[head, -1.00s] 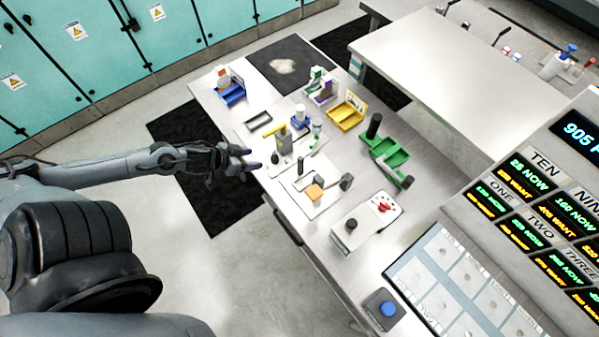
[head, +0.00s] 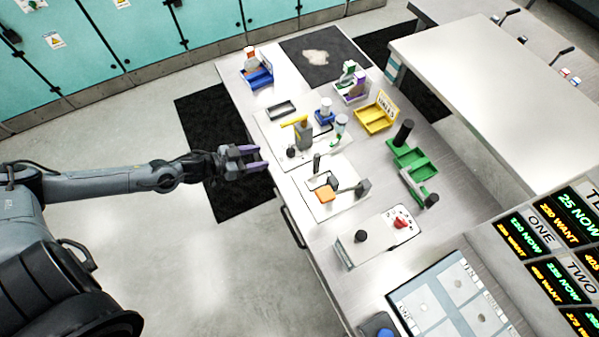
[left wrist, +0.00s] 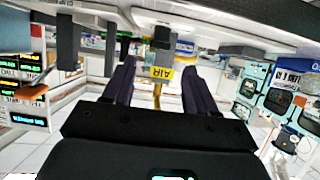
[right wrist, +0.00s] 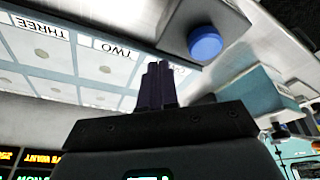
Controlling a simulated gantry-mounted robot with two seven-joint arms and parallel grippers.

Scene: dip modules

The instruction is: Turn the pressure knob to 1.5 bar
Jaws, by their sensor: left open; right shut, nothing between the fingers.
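My left gripper (head: 252,158) is open and empty, beside the bench's left edge, with its fingers pointing toward the bench. A grey upright unit with a yellow top (head: 299,124) stands on a white plate just beyond it. In the left wrist view a grey block with a yellow AIR label (left wrist: 161,72), upside down, shows between the open fingers (left wrist: 156,85), apart from them. A small dark round part (head: 291,152) sits at the unit's foot; I cannot tell whether it is the pressure knob. No bar scale is readable. My right gripper (right wrist: 158,84) is shut and empty.
A second white plate with an orange block (head: 326,194) lies nearer. Green (head: 412,160) and yellow (head: 372,119) trays stand behind. A blue button (right wrist: 205,43) shows in the right wrist view.

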